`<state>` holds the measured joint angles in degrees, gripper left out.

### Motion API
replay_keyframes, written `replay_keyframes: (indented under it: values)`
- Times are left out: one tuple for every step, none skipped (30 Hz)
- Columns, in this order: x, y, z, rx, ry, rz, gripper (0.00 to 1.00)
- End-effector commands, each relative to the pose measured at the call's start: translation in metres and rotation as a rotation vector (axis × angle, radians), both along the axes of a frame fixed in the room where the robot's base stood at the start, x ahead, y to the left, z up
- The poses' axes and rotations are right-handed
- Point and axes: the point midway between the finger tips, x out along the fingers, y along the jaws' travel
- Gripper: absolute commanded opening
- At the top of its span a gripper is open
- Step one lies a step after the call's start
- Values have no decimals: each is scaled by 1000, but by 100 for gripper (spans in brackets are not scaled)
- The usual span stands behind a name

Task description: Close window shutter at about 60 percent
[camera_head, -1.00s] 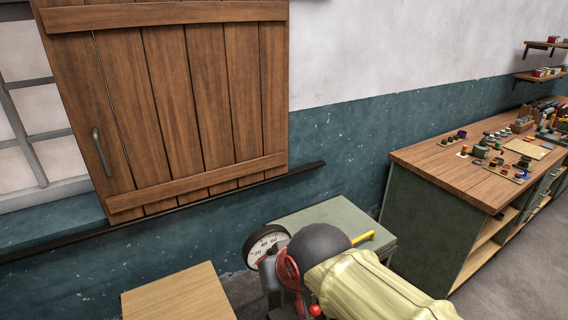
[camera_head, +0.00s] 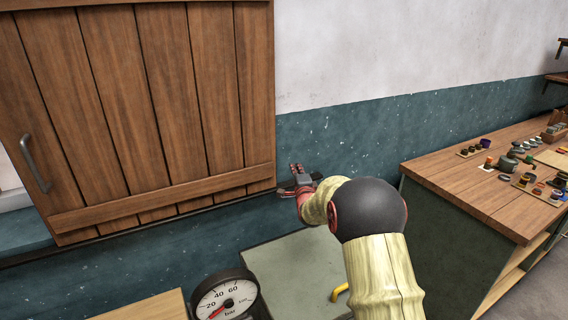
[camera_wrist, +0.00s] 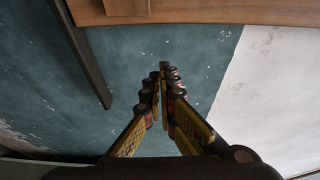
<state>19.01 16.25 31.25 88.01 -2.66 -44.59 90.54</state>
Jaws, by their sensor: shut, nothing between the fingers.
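The wooden plank shutter (camera_head: 150,95) hangs in front of the wall at the upper left of the head view, with a grey metal handle (camera_head: 35,165) near its left edge. Only a narrow strip of the window opening (camera_head: 14,200) shows at its left. The shutter's lower part also shows along the top of the wrist view (camera_wrist: 220,12). My gripper (camera_head: 286,190) is just right of the shutter's lower right corner, near the wall. In the wrist view its fingertips (camera_wrist: 164,70) come together with nothing between them. I cannot tell whether it touches the shutter.
A dark rail (camera_wrist: 92,70) runs along the wall below the shutter. A pressure gauge (camera_head: 224,301) and a grey-green cabinet (camera_head: 295,265) stand below my arm. A workbench (camera_head: 475,195) with small items is at the right. The wall between shutter and bench is clear.

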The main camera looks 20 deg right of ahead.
Motion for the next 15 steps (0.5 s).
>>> replay_keyframes:
  values:
    - [2,-3,-4,9,-13,-3,0]
    - [3,-5,-4,14,-19,-3,0]
    - [6,-6,-5,18,-24,-4,0]
    - [8,-7,-5,19,-27,-4,0]
    - [10,-8,-5,20,-27,-4,0]
    - [14,-9,-5,19,-27,-4,0]
    - [18,-10,-5,19,-27,-4,0]
    - [22,-11,-6,19,-26,-4,0]
    - [29,-13,-6,18,-25,-4,0]
    - [34,-15,-5,18,-27,-4,0]
    - [39,-16,-6,19,-25,-3,0]
    - [46,-18,-6,18,-26,-4,0]
    - [51,-20,-7,19,-25,-3,0]
    - [56,-21,-6,17,-25,-3,0]
    - [62,-23,-7,18,-23,-3,0]
